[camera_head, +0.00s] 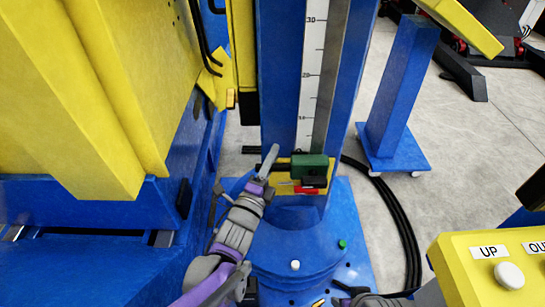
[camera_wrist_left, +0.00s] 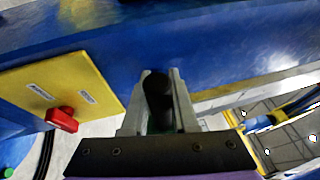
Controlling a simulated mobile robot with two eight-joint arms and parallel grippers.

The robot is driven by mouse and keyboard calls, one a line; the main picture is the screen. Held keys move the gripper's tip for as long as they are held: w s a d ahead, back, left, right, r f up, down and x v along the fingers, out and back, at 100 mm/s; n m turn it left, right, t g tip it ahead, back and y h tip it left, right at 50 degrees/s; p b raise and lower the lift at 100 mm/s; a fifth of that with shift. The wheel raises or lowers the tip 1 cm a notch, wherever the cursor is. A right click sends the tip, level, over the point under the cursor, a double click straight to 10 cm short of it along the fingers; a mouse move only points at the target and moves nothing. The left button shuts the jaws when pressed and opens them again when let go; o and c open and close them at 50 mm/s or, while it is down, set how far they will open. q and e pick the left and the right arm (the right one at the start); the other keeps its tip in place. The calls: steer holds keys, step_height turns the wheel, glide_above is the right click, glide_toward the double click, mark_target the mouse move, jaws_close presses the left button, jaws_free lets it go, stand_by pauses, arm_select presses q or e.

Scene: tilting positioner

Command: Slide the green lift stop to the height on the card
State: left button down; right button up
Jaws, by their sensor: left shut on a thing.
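The green lift stop (camera_head: 309,166) is a block low on the blue column, at the bottom of the white scale strip (camera_head: 308,85), below its 10 mark. A small black part (camera_head: 314,182) and a red lever (camera_head: 305,191) sit just under it; the lever also shows in the left wrist view (camera_wrist_left: 62,119). My left gripper (camera_head: 268,172) is just left of the stop. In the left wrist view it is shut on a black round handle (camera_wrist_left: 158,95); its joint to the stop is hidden. My right gripper (camera_head: 362,298) shows partly at the bottom edge, its jaws unclear. No height card is readable.
A yellow plate (camera_wrist_left: 70,80) lies beside the red lever. Large yellow and blue machine parts (camera_head: 90,90) stand close on the left. A yellow button box (camera_head: 495,270) marked UP stands lower right. Black cables (camera_head: 400,215) cross the floor right of the column.

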arm_select(q)
step_height(320, 180, up, 25)
steer(key=p, duration=1.9)
arm_select(e)
step_height(320, 180, up, 21)
steer(key=shift+w+r+t, duration=0.2)
steer(key=shift+w+t, duration=0.2)
arm_select(q)
steer(key=c, duration=0.7)
jaws_free()
steer(key=shift+s, duration=0.1)
steer(key=v, duration=1)
steer(key=shift+s+a+f+b, duration=0.1)
steer(key=shift+s+a+b, duration=0.1)
steer(key=shift+s+b, duration=0.15)
arm_select(e)
steer(key=shift+s+f, duration=0.1)
steer(key=shift+f, duration=0.3)
